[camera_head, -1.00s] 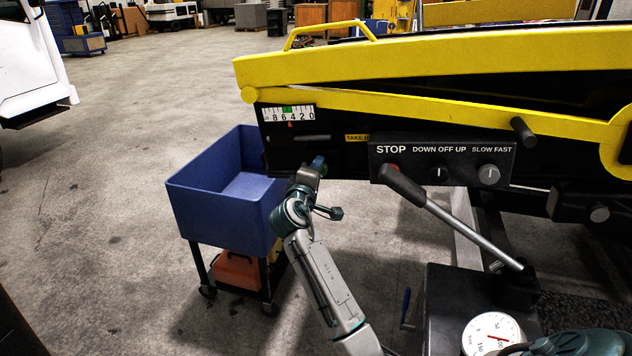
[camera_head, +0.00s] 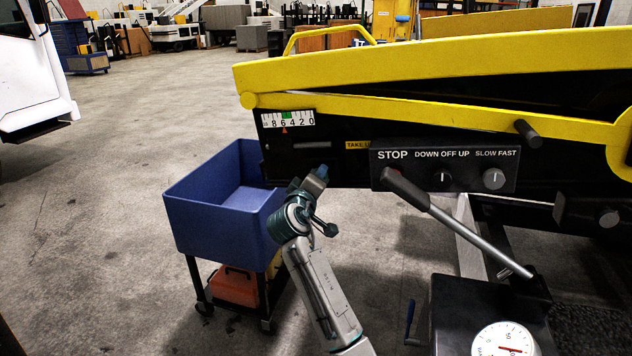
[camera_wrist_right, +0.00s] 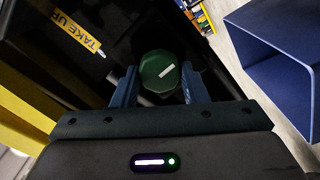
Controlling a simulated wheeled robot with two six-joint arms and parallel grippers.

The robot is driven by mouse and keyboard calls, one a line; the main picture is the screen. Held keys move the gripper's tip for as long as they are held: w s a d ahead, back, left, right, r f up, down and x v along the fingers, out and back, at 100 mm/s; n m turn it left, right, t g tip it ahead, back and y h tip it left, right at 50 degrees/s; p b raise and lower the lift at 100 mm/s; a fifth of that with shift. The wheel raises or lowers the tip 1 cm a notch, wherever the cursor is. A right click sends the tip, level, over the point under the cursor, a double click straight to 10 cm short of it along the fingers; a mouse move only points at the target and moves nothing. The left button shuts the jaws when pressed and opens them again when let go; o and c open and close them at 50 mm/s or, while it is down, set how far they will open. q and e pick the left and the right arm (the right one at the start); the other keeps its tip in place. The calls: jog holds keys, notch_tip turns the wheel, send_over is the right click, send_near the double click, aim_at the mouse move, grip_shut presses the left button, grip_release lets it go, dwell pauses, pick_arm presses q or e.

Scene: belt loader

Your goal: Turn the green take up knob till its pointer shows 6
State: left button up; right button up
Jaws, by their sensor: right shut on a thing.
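The green take up knob (camera_wrist_right: 162,72) has a white line on its face and sits between my right gripper's blue fingers (camera_wrist_right: 160,86) in the wrist view. That gripper is shut on it. In the head view my right gripper (camera_head: 318,173) is at the lower edge of the black side panel, and the knob is hidden there. The scale (camera_head: 288,119) reads 8 6 4 2 0 with a green band. Its red pointer (camera_head: 285,130) stands at about the 6. My left gripper is out of view.
A control box (camera_head: 445,168) with STOP, DOWN OFF UP and SLOW FAST is to the right. A black-gripped lever (camera_head: 460,230) slants below it. A blue bin cart (camera_head: 215,215) stands close left of my arm. A round gauge (camera_head: 503,341) is at lower right.

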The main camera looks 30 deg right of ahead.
jog(key=shift+f, duration=0.25)
jog(key=o, duration=0.9)
jog(key=shift+o, duration=0.3)
jog(key=shift+s+r, duration=0.1)
jog(key=shift+r, duration=0.05)
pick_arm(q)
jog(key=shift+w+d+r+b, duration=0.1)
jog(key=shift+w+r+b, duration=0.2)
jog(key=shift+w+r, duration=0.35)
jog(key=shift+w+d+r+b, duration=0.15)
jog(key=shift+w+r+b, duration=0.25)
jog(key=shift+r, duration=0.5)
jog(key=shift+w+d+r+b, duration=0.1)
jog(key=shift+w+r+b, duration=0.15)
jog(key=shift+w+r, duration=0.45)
pick_arm(e)
jog(key=v, duration=1)
jog(key=shift+s+a, duration=0.25)
jog(key=shift+s, duration=0.05)
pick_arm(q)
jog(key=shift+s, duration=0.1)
